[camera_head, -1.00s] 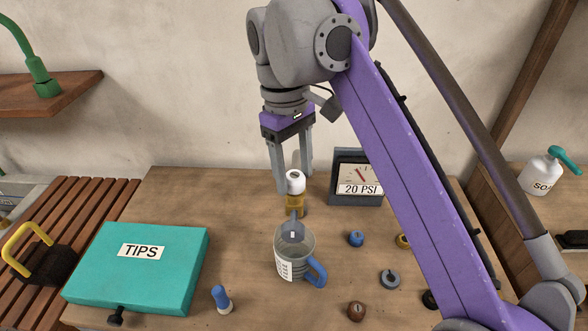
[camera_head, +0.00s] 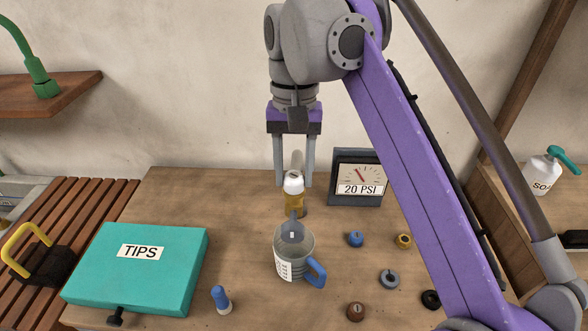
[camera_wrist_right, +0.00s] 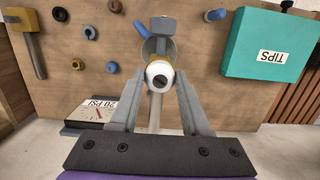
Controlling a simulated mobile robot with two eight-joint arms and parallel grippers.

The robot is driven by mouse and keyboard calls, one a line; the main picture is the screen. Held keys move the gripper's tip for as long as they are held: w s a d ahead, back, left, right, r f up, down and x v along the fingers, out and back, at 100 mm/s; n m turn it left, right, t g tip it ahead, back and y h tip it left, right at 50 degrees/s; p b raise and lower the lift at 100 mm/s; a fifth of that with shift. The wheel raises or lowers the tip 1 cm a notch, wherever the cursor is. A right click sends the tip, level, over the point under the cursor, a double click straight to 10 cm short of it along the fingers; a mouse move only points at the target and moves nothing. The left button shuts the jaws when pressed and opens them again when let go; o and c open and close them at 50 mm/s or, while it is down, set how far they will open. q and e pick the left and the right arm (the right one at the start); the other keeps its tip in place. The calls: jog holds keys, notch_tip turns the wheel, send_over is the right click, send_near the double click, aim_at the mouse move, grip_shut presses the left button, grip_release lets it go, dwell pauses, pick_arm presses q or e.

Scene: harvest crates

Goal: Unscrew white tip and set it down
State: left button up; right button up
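The white tip (camera_head: 293,183) sits upright on top of a brass-coloured body (camera_head: 294,205) behind the grey measuring jug. My right gripper (camera_head: 294,184) points down with one finger on each side of the tip. In the right wrist view, the white tip (camera_wrist_right: 160,76) lies between the fingertips (camera_wrist_right: 160,82), with small gaps at its sides, so the gripper looks open. The tip's top shows a dark slot. My left gripper is in neither view.
A grey jug with a blue handle (camera_head: 316,274) stands just in front. A 20 PSI gauge (camera_head: 357,178) is close on the right. Several small tips, including a blue one (camera_head: 355,239), lie to the right.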

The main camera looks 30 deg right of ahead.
jog(key=shift+c, duration=0.6)
jog(key=n, duration=0.5)
jog(key=shift+h, duration=0.3)
jog(key=n, duration=0.7)
jog(key=shift+h, duration=0.4)
jog(key=o, duration=0.8)
jog(key=shift+c, duration=0.2)
